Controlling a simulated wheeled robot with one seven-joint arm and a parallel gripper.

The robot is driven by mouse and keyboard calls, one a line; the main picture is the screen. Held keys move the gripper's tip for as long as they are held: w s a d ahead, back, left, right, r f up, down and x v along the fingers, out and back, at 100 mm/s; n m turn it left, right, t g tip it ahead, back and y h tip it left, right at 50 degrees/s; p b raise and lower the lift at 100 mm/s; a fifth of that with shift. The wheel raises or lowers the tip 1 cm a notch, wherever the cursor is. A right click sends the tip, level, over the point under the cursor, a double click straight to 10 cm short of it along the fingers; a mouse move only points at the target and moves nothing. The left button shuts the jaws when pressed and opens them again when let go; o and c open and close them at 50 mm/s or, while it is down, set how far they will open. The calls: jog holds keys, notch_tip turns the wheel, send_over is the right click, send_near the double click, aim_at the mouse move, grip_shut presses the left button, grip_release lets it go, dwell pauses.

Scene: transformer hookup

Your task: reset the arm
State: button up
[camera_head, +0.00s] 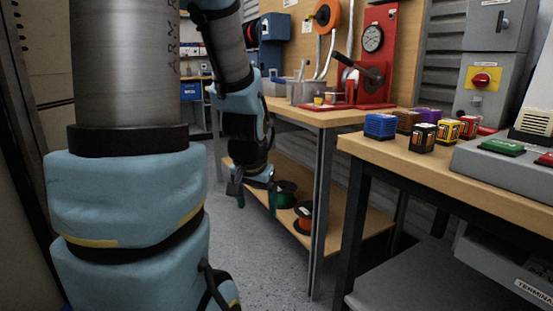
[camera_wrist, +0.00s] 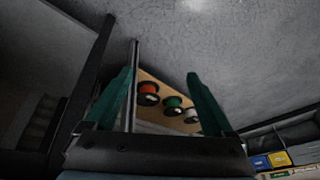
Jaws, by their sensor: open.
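My arm shows large on the left of the head view, with its lower part hanging down past the workbench. My gripper (camera_head: 251,186) points down in front of the bench, above the floor. In the wrist view my gripper (camera_wrist: 160,95) shows two green fingers spread wide apart, with nothing between them. The fingers touch nothing that I can see. Spools on the bench's lower shelf lie beyond the fingers in the wrist view.
Coloured blocks, including a blue one (camera_head: 380,126), stand on the right table (camera_head: 470,172). A red press (camera_head: 372,70) stands on the workbench (camera_head: 318,117). A green spool (camera_head: 285,194) and an orange spool (camera_head: 303,217) sit on its lower shelf. Grey floor (camera_head: 262,262) is clear.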

jog(key=s+a+f+n+g+b, duration=0.1)
jog(key=s+a+f+n+g, duration=0.2)
jog(key=s, duration=0.4)
notch_tip(320, 180, up, 29)
jog(key=p, duration=2.9)
jog(key=shift+w+d+t, duration=0.3)
jog(key=shift+w+d, duration=0.1)
jog(key=shift+d, duration=0.05)
